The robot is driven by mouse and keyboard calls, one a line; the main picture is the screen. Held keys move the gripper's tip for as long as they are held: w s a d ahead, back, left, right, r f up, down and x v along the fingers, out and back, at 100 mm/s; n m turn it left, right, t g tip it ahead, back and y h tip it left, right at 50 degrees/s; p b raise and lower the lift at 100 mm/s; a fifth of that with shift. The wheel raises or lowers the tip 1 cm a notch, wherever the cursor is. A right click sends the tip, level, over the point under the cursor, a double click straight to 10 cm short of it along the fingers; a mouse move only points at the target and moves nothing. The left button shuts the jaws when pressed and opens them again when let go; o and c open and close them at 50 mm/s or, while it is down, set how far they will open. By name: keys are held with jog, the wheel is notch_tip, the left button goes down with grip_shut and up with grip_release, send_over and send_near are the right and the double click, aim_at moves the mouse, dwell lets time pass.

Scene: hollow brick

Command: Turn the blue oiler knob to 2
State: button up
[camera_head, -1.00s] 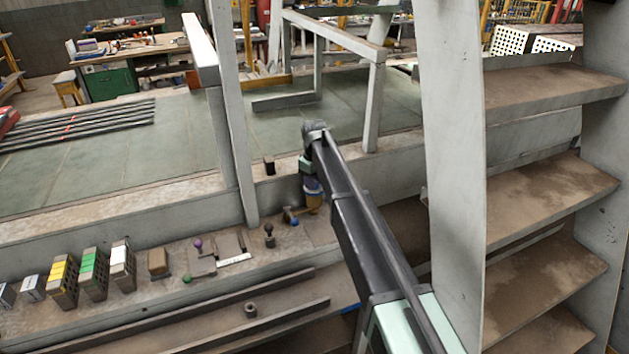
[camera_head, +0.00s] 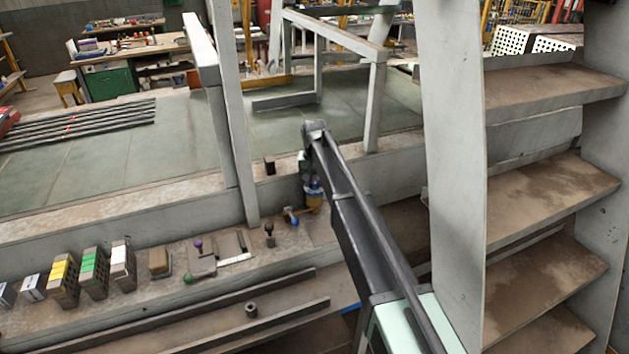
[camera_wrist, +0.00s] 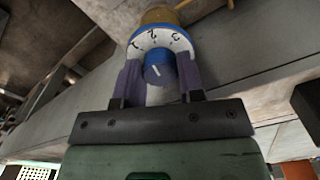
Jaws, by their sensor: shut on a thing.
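The blue oiler knob (camera_wrist: 158,70) shows in the wrist view, with a short white line on its face. Behind it is a white dial (camera_wrist: 165,38) with the numbers 1, 2 and 3, on a blue and brass-coloured body. The white line slants; I cannot tell for sure which number it points to. My gripper (camera_wrist: 160,78) has its two purple fingers on both sides of the knob, shut on it. In the head view the oiler (camera_head: 314,201) shows as a small blue and yellow thing at the end of my arm, partly hidden.
A blue-headed tool (camera_head: 291,215), a dark knobbed piece (camera_head: 269,236) and several small blocks stand on the ledge left of the oiler. A grey upright post (camera_head: 240,150) is to the left. Brown shelves (camera_head: 550,195) stand to the right.

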aim_at(314, 181)
jog(key=shift+m, duration=0.6)
jog(key=o, duration=0.9)
notch_tip(314, 181, up, 11)
jog(key=p, duration=1)
jog(key=shift+f+p, duration=0.1)
jog(key=shift+p, duration=0.3)
